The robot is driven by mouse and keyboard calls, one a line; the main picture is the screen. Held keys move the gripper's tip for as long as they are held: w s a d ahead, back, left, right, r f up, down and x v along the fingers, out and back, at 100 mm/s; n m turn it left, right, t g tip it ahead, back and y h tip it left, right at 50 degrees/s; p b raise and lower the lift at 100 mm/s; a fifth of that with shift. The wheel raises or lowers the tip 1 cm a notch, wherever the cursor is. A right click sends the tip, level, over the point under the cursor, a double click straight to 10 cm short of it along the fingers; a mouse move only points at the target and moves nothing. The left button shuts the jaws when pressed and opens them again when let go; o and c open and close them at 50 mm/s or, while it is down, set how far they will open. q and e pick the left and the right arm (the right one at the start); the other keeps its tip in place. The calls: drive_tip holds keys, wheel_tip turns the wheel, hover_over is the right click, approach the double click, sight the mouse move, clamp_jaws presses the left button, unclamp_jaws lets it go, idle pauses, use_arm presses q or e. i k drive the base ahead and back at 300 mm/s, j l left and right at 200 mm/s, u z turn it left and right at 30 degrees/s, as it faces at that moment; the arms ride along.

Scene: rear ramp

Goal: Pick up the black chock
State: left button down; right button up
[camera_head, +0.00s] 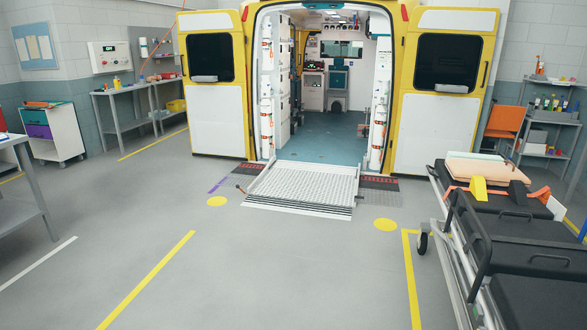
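A small dark, wedge-like object (518,192) sits on the stretcher (520,232) at the right, beside an upright yellow piece (479,188). It looks like the black chock, but it is small and dark against the black pad, so I cannot be certain. An orange strap (540,195) lies close to it. Neither of my grippers shows in the head view.
A yellow ambulance (247,80) stands open at the back with its ramp (303,185) lowered to the floor. Shelves (545,125) stand at the back right. A bench (135,95) and cabinet (52,132) stand at the left. The middle floor is clear.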

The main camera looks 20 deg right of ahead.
sight(516, 190)
drive_tip(key=i+l+z, duration=0.35)
drive_tip(key=i, duration=0.25)
drive_tip(key=i+z, duration=0.35)
drive_tip(key=i, duration=0.2)
drive_tip(key=i+j+z, duration=0.15)
drive_tip(key=i+z, duration=0.25)
drive_tip(key=i, duration=0.2)
drive_tip(key=i+z, duration=0.1)
drive_tip(key=i, duration=0.5)
drive_tip(key=i+j+z, duration=0.1)
drive_tip(key=i, duration=0.5)
drive_tip(key=i+j+z, duration=0.1)
drive_tip(key=i, duration=0.5)
